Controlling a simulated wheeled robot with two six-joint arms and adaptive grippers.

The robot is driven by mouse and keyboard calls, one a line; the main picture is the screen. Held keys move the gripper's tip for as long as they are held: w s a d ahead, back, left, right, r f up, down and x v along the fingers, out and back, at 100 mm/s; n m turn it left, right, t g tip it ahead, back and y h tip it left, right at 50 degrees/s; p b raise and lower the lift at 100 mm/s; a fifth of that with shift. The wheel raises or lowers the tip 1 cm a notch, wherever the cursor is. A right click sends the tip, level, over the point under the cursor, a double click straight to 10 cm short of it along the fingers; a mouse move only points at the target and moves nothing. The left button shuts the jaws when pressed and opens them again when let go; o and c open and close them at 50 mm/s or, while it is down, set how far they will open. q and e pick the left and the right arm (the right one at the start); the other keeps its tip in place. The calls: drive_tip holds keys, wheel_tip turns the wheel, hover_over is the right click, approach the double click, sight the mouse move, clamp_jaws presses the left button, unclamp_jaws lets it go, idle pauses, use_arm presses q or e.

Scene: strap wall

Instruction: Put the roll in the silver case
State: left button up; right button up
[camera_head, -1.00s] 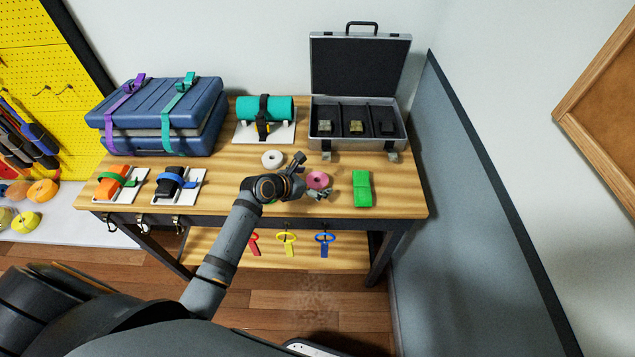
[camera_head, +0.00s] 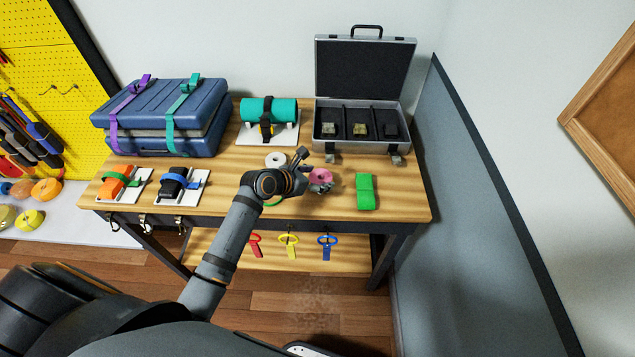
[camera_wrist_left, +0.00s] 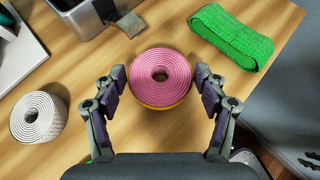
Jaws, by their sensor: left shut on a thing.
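The pink roll (camera_head: 321,174) is near the front of the wooden table, with an orange layer along its lower edge. My left gripper (camera_head: 312,172) is around it. In the left wrist view the roll (camera_wrist_left: 161,75) sits between the fingertips (camera_wrist_left: 160,76), one on each side. I cannot tell whether it touches the table. The silver case (camera_head: 360,146) stands open at the back right, its lid upright. Its dark inside has three compartments, each with a small block. A corner of the case also shows in the left wrist view (camera_wrist_left: 85,22). My right gripper is not in view.
A white roll (camera_head: 276,160) lies left of my gripper and a green folded strap (camera_head: 365,192) to its right. A teal roll on a white stand (camera_head: 270,112) is left of the case. Blue cases (camera_head: 160,112) and strapped blocks fill the left side.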

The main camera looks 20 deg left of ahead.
use_arm(q)
drive_tip(key=s+d+r+p+v, duration=0.1)
drive_tip(key=d+p+v, duration=0.2)
drive_tip(key=p+v, duration=0.5)
drive_tip(key=v, duration=0.9)
drive_tip(key=shift+a, duration=0.1)
